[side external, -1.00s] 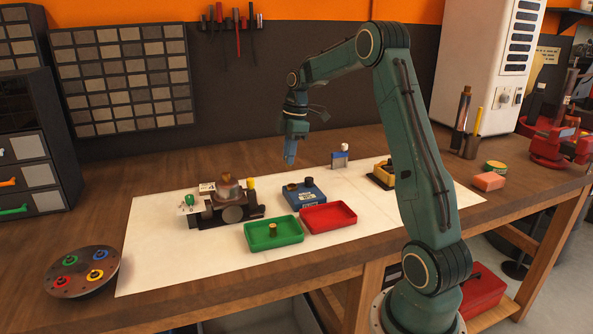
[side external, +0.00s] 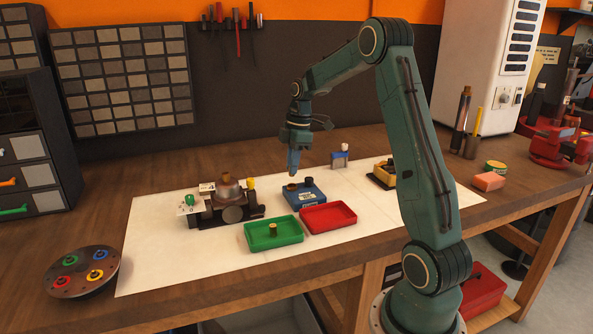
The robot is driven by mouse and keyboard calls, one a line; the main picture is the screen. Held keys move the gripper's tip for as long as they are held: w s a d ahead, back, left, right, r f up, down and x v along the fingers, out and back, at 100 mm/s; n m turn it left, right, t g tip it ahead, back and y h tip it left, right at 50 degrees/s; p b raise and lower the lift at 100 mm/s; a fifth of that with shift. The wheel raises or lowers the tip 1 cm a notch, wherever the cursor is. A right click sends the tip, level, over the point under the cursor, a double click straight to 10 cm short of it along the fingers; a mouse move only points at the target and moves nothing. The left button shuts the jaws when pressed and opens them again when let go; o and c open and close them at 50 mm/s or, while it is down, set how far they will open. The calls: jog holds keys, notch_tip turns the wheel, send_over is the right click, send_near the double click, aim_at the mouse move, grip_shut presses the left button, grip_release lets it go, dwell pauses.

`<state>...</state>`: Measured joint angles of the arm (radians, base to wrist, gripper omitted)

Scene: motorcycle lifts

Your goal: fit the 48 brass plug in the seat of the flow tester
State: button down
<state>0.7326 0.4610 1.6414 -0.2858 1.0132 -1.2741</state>
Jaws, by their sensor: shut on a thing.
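My gripper (side external: 293,173) points down just above and behind the blue block (side external: 306,198). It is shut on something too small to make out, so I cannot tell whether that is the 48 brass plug. The blue block has two dark round spots on top and a pale label. A device that looks like the flow tester (side external: 233,214) stands left of it, with a metal dome, a brass-coloured top, a green knob and a yellow knob. Its seat cannot be made out. A small brass piece (side external: 273,229) stands in the green tray (side external: 260,243).
A red tray (side external: 328,228) lies beside the green tray. A small blue-and-white item (side external: 339,158) and a yellow block on a dark base (side external: 383,174) stand behind. A round disc with coloured rings (side external: 82,273) is front left. The white mat (side external: 170,262) is clear at front left.

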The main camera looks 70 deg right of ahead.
jog(key=shift+f, duration=1.25)
jog(key=shift+f, duration=0.85)
dwell(0.3)
jog(key=c, duration=0.9)
grip_release()
jog(key=shift+r, duration=0.15)
jog(key=shift+r, duration=3.9)
